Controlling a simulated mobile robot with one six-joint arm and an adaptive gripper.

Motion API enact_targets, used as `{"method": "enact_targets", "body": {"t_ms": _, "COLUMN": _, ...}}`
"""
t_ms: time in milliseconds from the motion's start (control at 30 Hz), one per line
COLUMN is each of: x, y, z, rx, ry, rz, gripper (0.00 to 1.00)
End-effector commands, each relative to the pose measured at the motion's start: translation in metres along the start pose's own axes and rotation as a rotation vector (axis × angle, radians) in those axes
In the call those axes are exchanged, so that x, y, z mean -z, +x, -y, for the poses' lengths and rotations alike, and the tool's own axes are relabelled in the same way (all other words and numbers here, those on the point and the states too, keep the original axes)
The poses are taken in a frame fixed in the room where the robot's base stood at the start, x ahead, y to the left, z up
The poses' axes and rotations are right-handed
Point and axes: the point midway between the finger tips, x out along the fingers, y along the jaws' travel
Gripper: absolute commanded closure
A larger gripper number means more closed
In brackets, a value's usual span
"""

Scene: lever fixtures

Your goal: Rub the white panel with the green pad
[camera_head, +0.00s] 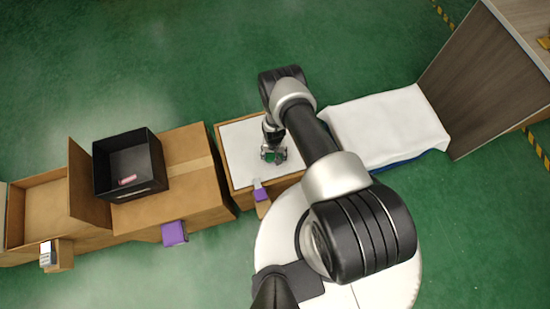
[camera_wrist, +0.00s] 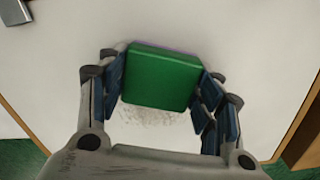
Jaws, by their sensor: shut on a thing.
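The white panel (camera_head: 243,146) lies flat on a brown box top in the middle of the head view. It fills most of the wrist view (camera_wrist: 250,50). The green pad (camera_wrist: 161,78) is between the fingers of my gripper (camera_wrist: 158,88), which is shut on its sides. A purple edge shows along the pad's far side. A grey smudge marks the panel just on the near side of the pad. In the head view my gripper (camera_head: 273,155) is over the panel's right part. I cannot tell whether the pad touches the panel.
A black bin (camera_head: 130,165) with a small pink item inside stands on a cardboard box (camera_head: 196,190) at left. An open box (camera_head: 40,205) is farther left. A white-covered surface (camera_head: 390,125) and a wooden cabinet (camera_head: 490,75) are at right.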

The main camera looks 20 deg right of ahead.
Motion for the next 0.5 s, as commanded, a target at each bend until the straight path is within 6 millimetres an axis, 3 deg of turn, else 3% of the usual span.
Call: {"method": "enact_targets", "body": {"t_ms": 500, "x": 0.035, "y": 0.003, "z": 0.013, "rx": 0.001, "ry": 0.0, "rz": -0.003, "gripper": 0.67}}
